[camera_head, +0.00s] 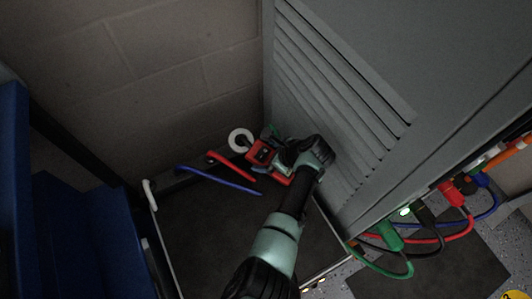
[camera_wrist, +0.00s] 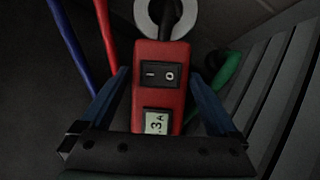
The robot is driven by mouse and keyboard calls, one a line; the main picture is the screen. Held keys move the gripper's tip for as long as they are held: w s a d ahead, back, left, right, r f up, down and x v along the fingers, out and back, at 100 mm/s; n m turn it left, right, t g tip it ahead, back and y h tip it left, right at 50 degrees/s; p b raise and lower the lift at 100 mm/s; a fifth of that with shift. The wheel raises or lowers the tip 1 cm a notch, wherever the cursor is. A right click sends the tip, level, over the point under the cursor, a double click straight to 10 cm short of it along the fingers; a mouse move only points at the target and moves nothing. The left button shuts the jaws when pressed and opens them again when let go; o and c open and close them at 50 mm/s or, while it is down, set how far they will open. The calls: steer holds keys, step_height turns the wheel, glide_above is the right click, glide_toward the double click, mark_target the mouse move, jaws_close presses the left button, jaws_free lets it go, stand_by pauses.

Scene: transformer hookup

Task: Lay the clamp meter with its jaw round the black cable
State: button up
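The clamp meter (camera_head: 261,153) is red with a rocker switch and a small display. It lies at the far end of the dark tray, beside the louvred cabinet. In the wrist view the meter (camera_wrist: 160,95) sits between the two blue fingers of my gripper (camera_wrist: 158,76), which look apart with narrow gaps on both sides. Its jaw end points away from me, and a black part there overlaps a white ring. In the head view my gripper (camera_head: 285,160) partly hides the meter. The black cable (camera_head: 437,236) loops at the lower right among coloured cables.
The white ring (camera_head: 240,140), a red lead (camera_head: 230,166) and a blue lead (camera_head: 218,180) lie near the meter on the tray (camera_head: 200,240). The grey cabinet (camera_head: 440,80) stands close on the right. Green (camera_head: 392,240), red and blue cables crowd the black one.

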steer(key=p+v, duration=0.6)
steer(key=v, duration=0.7)
steer(key=shift+p, duration=0.4)
